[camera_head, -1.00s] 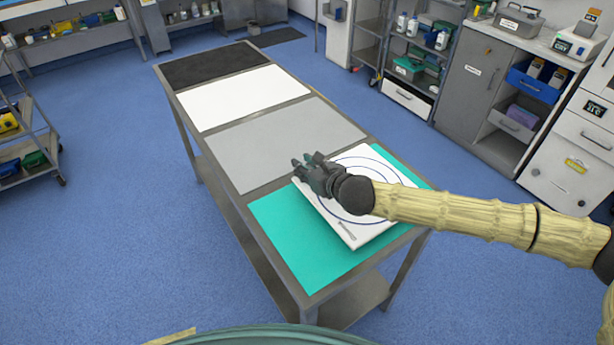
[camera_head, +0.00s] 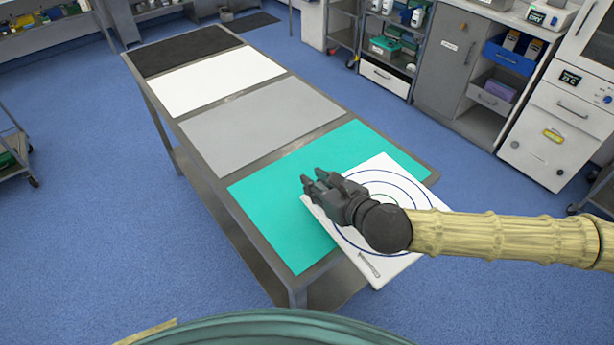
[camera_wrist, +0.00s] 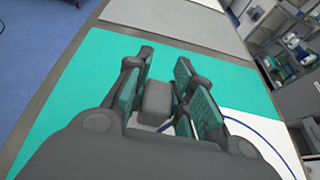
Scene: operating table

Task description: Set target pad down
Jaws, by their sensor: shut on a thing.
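The target pad (camera_head: 402,188) is a white flat board with blue rings and small print near its lower corner. In the head view it is over the right part of the teal panel (camera_head: 285,218) and reaches out past the table's near right edge. My gripper (camera_head: 313,181) is shut on the pad at its left side. My wrist and arm hide the middle of the pad. In the wrist view the fingers (camera_wrist: 166,75) are in front of the teal panel, and the pad (camera_wrist: 262,135) shows at lower right. I cannot tell whether the pad touches the table.
The steel table (camera_head: 205,172) also bears a grey panel (camera_head: 255,120), a white panel (camera_head: 232,78) and a black panel (camera_head: 185,50), all bare. The left of the teal panel is clear. Cabinets with drawers (camera_head: 565,110) stand at the right, across open blue floor.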

